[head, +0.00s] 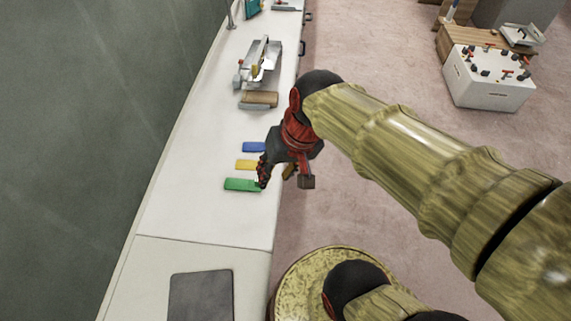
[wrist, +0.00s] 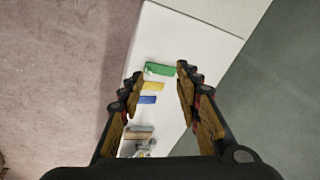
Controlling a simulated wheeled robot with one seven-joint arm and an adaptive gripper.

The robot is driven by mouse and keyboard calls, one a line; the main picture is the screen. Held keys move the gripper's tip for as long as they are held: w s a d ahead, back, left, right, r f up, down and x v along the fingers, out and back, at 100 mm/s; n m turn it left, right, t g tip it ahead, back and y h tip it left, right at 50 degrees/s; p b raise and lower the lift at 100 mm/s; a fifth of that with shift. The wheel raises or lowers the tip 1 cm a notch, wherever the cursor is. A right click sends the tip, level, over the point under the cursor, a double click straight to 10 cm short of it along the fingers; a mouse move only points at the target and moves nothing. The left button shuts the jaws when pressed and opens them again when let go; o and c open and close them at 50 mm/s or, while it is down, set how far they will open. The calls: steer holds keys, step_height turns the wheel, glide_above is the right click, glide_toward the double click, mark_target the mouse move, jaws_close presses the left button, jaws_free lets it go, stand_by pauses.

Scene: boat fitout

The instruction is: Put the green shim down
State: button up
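The green shim (head: 239,184) lies flat on the white counter (head: 215,218), nearest of three coloured shims in the head view. In the wrist view the green shim (wrist: 160,69) shows beyond and between my fingertips, with nothing gripping it. My gripper (head: 283,177) is at the counter's right edge, beside the shim's right end, which its near finger partly overlaps in the picture. In the wrist view my gripper (wrist: 159,78) has its two fingers spread wide and empty.
A yellow shim (head: 246,164) and a blue shim (head: 253,147) lie behind the green one. A wooden block (head: 259,99) and a metal tray (head: 262,65) stand farther back. A dark grey plate (head: 200,297) lies in front. The counter between is clear.

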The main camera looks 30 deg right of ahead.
step_height(320, 180, up, 5)
steer(key=s+d+n+t+h, duration=0.1)
steer(key=s+n+t, duration=0.1)
steer(key=n, duration=0.1)
steer(key=shift+s+r+t+h, duration=0.15)
steer(key=shift+s+t+h, duration=0.15)
steer(key=shift+h, duration=0.1)
